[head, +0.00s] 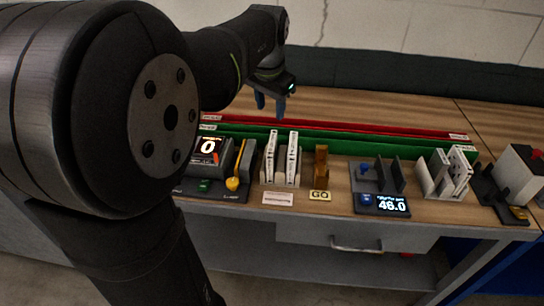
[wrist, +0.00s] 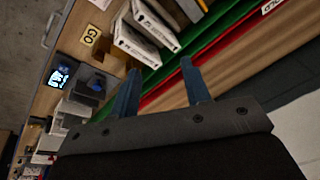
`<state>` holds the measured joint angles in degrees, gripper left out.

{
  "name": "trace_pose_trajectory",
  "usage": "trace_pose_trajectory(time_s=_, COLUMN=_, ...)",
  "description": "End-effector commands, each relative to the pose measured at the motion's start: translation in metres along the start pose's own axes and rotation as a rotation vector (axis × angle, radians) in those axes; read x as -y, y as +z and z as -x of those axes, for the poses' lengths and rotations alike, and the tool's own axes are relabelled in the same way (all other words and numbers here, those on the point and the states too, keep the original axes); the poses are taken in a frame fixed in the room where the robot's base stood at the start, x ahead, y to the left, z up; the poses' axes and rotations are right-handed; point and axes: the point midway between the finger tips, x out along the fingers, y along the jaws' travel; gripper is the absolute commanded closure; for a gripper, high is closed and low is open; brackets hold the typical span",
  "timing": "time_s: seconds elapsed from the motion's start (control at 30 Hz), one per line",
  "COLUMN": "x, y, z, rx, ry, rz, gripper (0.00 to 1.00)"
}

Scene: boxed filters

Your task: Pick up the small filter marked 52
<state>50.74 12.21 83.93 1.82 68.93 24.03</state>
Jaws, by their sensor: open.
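Two upright white boxed filters (head: 270,156) stand side by side left of the bench's middle in the head view, with a pale label card in front. In the wrist view the white filters (wrist: 135,42) show at the upper middle. More white filters (head: 447,172) stand in a rack to the right. The markings are too small to read, so I cannot tell which is 52. My gripper (head: 271,104) is open and empty, above the back of the bench behind the filters. Its two blue fingers (wrist: 161,94) show apart in the wrist view.
Green (head: 330,145) and red (head: 350,127) long strips run along the back. A GO sign (head: 320,195) stands before a brown block (head: 321,163). A display reading 46.0 (head: 383,204) and a device showing 0 (head: 208,150) flank them. A grey-white box (head: 522,167) is far right.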

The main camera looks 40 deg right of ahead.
Motion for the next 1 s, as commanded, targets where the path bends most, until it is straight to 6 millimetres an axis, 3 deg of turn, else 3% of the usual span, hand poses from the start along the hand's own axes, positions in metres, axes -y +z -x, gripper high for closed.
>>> trace_pose_trajectory(time_s=0.2, x=-0.008, y=0.014, z=0.005, rx=-0.087, ry=-0.03, rz=0.359, gripper=0.57)
trace_pose_trajectory(time_s=0.47, x=-0.011, y=0.019, z=0.002, rx=-0.128, ry=-0.031, rz=0.525, gripper=0.57)
trace_pose_trajectory(time_s=1.0, x=-0.004, y=0.008, z=-0.101, rx=-0.126, ry=-0.03, rz=0.528, gripper=0.57)
